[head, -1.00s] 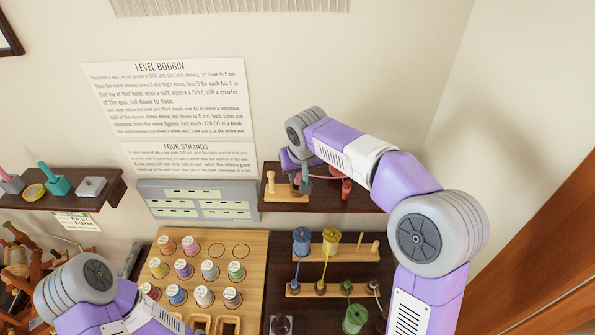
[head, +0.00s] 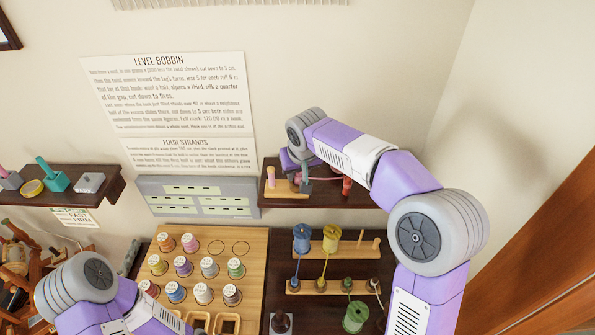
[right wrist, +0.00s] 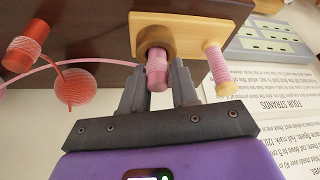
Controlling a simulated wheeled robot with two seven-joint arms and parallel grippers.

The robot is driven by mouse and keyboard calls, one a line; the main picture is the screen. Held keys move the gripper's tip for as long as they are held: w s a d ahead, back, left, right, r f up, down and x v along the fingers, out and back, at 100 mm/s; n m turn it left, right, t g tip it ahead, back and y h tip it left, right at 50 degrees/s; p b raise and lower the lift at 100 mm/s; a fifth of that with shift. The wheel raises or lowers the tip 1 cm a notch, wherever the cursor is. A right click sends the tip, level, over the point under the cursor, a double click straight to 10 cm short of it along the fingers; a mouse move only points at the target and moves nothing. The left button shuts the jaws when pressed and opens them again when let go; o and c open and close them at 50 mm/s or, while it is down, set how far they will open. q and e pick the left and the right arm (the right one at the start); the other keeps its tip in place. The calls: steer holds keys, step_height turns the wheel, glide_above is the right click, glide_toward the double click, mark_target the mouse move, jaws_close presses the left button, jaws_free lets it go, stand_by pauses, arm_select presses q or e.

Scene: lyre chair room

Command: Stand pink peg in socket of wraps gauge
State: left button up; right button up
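The wraps gauge (right wrist: 198,31) is a pale wooden board on the dark right shelf, with a brown ring-like socket (right wrist: 155,36) and a post wound in pink thread (right wrist: 219,66). It also shows in the head view (head: 283,194). The pink peg (right wrist: 157,72) lies in line with the socket, its far end at the ring's opening; I cannot tell how deep it sits. My right gripper (right wrist: 160,80) has its fingers on both sides of the peg and looks shut on it. My left gripper is out of view; only its arm shows.
A red spool (right wrist: 25,52) and a pinkish-red round piece (right wrist: 74,88) are beside the gauge, with a pink strand. Thread spools on wooden racks (head: 340,248) stand below the shelf.

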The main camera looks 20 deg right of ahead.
steer(key=v, duration=0.7)
steer(key=shift+r, duration=0.25)
steer(key=shift+s, duration=0.15)
